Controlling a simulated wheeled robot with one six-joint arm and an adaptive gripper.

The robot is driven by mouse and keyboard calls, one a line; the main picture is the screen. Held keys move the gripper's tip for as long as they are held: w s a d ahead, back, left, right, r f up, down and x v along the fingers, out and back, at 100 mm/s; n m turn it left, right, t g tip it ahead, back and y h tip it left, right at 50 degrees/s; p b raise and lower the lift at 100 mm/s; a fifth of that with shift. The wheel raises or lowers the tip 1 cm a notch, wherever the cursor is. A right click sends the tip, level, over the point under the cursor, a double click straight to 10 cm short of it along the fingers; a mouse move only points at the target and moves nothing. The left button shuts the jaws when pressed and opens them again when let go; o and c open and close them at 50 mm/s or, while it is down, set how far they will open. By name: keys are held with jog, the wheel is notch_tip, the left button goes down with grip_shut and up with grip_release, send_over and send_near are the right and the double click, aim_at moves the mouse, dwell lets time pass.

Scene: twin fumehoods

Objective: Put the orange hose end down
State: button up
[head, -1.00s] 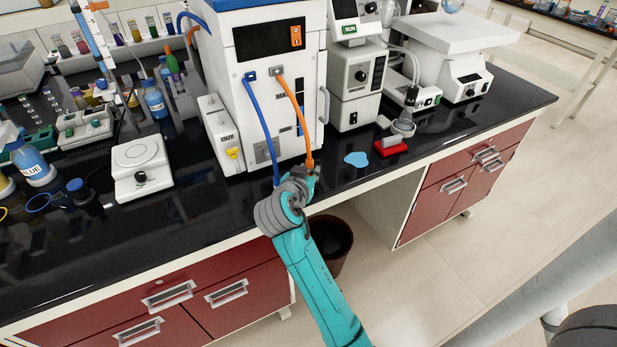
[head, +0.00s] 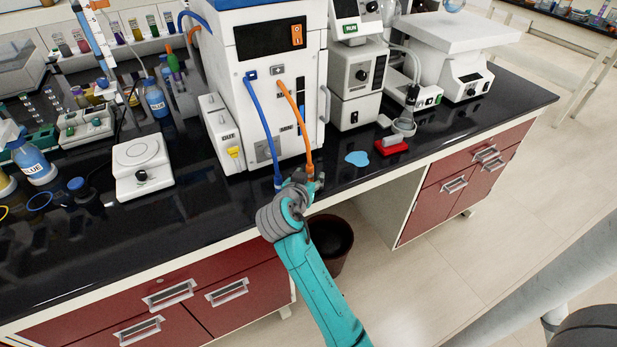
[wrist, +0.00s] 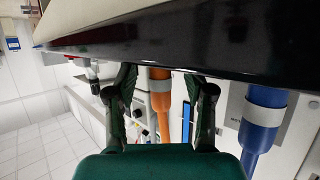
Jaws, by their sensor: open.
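The orange hose (head: 296,112) runs down the front of the white machine (head: 265,110). Its lower end, with a grey band, is low at the bench's front edge. In the wrist view the orange hose end (wrist: 160,95) lies between my two fingers, with gaps on both sides. It appears to meet the dark bench top, but I cannot tell whether it touches. My gripper (head: 308,183) is open around the hose end; its fingertips are partly hidden in the head view.
A blue hose (head: 262,130) hangs just left of the orange one; its banded end also shows in the wrist view (wrist: 264,110). A blue puddle (head: 357,158) and a red item (head: 392,148) lie to the right. A white hotplate (head: 141,165) stands to the left. Black bench (head: 200,215) is clear in front.

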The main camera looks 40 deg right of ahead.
jog(key=v, duration=1.2)
jog(key=s+a+f+n+t+y, duration=0.3)
jog(key=s+a+f+n+y, duration=0.15)
jog(key=s+f, duration=0.3)
jog(key=s+a+f+n+t+y, duration=0.2)
jog(key=s+a+f+n+y, duration=0.1)
jog(key=s+f+n, duration=0.4)
jog(key=s+a+r+t+y, duration=0.1)
jog(key=s+a+r+y, duration=0.1)
jog(key=s, duration=0.8)
jog(key=s+a+r+t+y, duration=0.1)
jog(key=s+a+r+y, duration=0.1)
jog(key=s, duration=0.8)
jog(key=shift+a+r+t, duration=0.4)
jog(key=shift+a+r, duration=0.5)
jog(key=shift+a, duration=0.1)
